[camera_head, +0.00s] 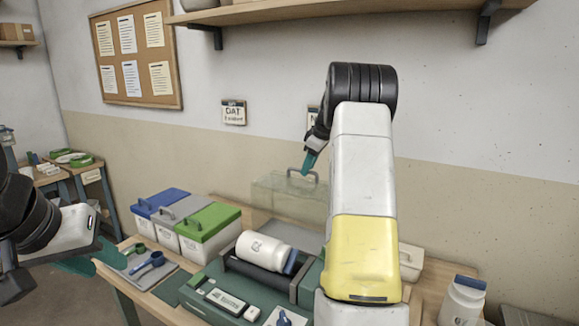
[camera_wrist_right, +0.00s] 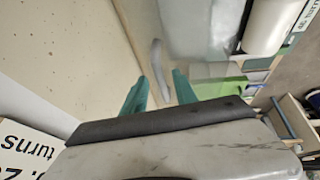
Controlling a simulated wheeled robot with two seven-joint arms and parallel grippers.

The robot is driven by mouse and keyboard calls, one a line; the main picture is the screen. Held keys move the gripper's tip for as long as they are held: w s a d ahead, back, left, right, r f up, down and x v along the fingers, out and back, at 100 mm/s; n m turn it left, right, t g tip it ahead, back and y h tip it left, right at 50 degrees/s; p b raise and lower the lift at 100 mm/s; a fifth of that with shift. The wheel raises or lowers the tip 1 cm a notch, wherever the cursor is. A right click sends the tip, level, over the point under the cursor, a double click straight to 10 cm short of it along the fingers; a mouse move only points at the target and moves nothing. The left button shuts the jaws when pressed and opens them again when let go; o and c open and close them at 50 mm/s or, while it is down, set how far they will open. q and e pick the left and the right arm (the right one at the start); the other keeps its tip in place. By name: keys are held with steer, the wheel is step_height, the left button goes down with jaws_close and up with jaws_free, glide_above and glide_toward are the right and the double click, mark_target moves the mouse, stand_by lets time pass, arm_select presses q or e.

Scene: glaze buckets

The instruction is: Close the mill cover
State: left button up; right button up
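The mill is a green base (camera_head: 200,287) with a white jar (camera_head: 262,250) lying on dark rollers. Its see-through cover (camera_head: 272,198) stands raised at the back, with a grey handle (camera_head: 303,173) on its upper edge. My right gripper (camera_head: 310,164) is at this handle, its teal fingers pointing down. In the right wrist view the fingers (camera_wrist_right: 158,85) are apart, and the handle (camera_wrist_right: 160,68) lies just beyond or between the tips. I cannot tell whether they touch. My left gripper (camera_head: 92,262) is at the left, away from the mill, its fingers apart and empty.
Lidded buckets in blue (camera_head: 160,200), grey and green (camera_head: 207,222) stand left of the mill. Scoops (camera_head: 147,266) lie on a grey mat. A white jar with a blue lid (camera_head: 463,301) stands at the right. A shelf (camera_head: 260,12) overhangs the wall above.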

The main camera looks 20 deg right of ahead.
jaws_close()
stand_by(1.4)
